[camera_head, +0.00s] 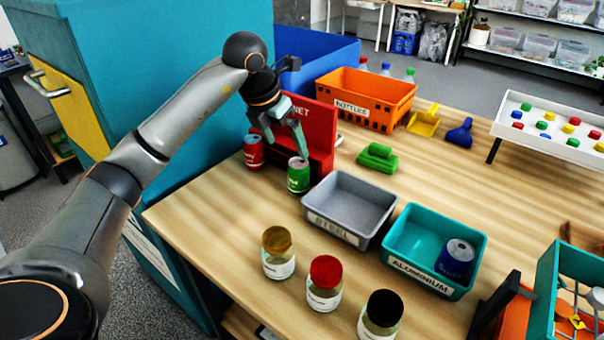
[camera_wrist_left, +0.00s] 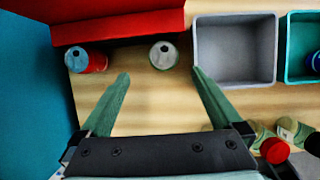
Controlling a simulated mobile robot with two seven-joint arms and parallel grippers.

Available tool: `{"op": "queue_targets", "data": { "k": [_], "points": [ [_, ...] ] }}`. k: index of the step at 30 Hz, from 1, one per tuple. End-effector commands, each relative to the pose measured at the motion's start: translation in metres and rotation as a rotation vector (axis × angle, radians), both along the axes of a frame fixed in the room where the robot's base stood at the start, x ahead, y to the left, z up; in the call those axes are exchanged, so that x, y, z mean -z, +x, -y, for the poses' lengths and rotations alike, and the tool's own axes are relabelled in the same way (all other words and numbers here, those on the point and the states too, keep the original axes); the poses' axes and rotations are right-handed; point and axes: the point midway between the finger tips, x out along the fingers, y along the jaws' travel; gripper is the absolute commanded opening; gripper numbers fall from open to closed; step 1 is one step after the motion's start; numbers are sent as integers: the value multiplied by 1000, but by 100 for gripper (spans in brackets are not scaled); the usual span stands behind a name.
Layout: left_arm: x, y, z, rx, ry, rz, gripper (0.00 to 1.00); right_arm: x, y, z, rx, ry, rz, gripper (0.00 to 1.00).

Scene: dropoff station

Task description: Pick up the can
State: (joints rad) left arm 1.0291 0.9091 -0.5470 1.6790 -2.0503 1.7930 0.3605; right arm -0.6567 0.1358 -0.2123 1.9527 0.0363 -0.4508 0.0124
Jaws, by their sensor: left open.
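A green can (camera_head: 298,175) stands upright on the table beside the grey bin; in the left wrist view its silver top (camera_wrist_left: 163,54) shows. A red can (camera_head: 254,152) stands to its left, in front of the red magnet box, and also shows in the left wrist view (camera_wrist_left: 77,58). A blue can (camera_head: 456,258) is in the teal aluminium bin (camera_head: 413,268). My left gripper (camera_head: 288,151) is open and empty, above and close to the green can. In the left wrist view the can top lies just beyond the gap between the fingertips (camera_wrist_left: 160,74). My right gripper does not show.
The red box (camera_head: 321,130) stands right behind the cans. The grey bin (camera_head: 350,188) is close on the right. A green brush-like item (camera_head: 377,158) and orange bottles crate (camera_head: 365,98) lie behind.

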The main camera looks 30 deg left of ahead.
Motion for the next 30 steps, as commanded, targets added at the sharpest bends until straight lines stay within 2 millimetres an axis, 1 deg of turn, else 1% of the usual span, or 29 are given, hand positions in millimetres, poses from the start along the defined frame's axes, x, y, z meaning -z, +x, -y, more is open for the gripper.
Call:
{"op": "queue_targets", "data": {
  "k": [1, 3, 6, 14, 18, 22, 24, 30],
  "points": [
    [11, 3, 1, 0, -3, -5, 100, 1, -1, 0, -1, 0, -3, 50],
    [22, 8, 2, 2, -2, -3, 100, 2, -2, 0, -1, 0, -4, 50],
    [33, 13, 2, 1, -2, -1, 100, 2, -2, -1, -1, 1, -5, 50],
    [48, 19, 5, 2, -2, -1, 100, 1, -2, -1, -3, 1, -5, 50],
    [66, 26, 9, 4, -4, -2, 100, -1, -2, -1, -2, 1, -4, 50],
    [83, 33, 10, 2, -4, -1, 100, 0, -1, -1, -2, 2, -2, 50],
    [87, 35, 9, 1, -3, -1, 100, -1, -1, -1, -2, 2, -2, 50],
    [87, 35, 9, 2, -2, 1, 98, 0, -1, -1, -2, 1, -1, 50]
  ]
}}
